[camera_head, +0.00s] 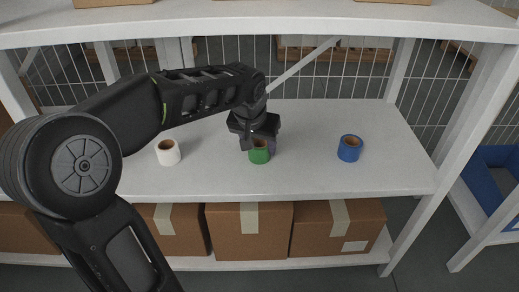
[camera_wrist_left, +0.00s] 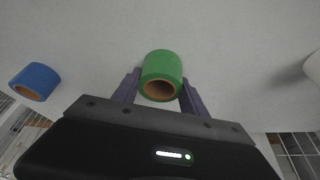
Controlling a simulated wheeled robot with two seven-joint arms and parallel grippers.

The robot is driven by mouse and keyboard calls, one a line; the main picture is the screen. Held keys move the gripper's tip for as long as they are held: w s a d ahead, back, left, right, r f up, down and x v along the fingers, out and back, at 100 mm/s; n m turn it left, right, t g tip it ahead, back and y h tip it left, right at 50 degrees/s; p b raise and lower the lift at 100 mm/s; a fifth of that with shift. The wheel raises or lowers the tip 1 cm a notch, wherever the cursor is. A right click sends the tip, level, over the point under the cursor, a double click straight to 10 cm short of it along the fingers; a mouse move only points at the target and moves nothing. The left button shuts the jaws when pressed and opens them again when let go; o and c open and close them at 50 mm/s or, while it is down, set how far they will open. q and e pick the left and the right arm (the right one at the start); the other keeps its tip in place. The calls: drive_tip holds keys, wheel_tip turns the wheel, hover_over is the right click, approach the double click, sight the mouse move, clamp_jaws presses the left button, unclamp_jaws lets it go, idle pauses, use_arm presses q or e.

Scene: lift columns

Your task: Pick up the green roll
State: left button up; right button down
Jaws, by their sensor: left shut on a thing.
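The green roll (camera_head: 259,156) stands on the white shelf (camera_head: 310,175) in the head view, near its middle. My left gripper (camera_head: 259,143) reaches down over it from the left arm, and its jaws are shut on the roll. In the left wrist view the green roll (camera_wrist_left: 162,72) sits between the two fingers of my left gripper (camera_wrist_left: 160,92), one finger on each side. Whether the roll is clear of the shelf or still touching it, I cannot tell. My right gripper is not in view.
A white roll (camera_head: 168,152) stands to the left and a blue roll (camera_head: 349,148) to the right on the same shelf. An upper shelf (camera_head: 300,22) spans above. Cardboard boxes (camera_head: 250,235) fill the level below. A blue bin (camera_head: 490,185) is at the far right.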

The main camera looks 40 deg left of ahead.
sight(262, 142)
use_arm(q)
drive_tip(key=c, duration=0.7)
drive_tip(key=shift+r+p, duration=0.55)
drive_tip(key=shift+r, duration=0.25)
wheel_tip(262, 142, up, 2)
drive_tip(key=shift+r+p, duration=0.1)
drive_tip(key=shift+p, duration=0.65)
drive_tip(key=s+d+p, duration=0.1)
drive_tip(key=s+d, duration=0.1)
drive_tip(key=s, duration=0.6)
drive_tip(key=s+d+p, duration=0.2)
drive_tip(key=s+d, duration=0.1)
drive_tip(key=s, duration=0.6)
drive_tip(key=shift+s+p, duration=0.15)
drive_tip(key=shift+p, duration=0.15)
drive_tip(key=shift+d, duration=0.1)
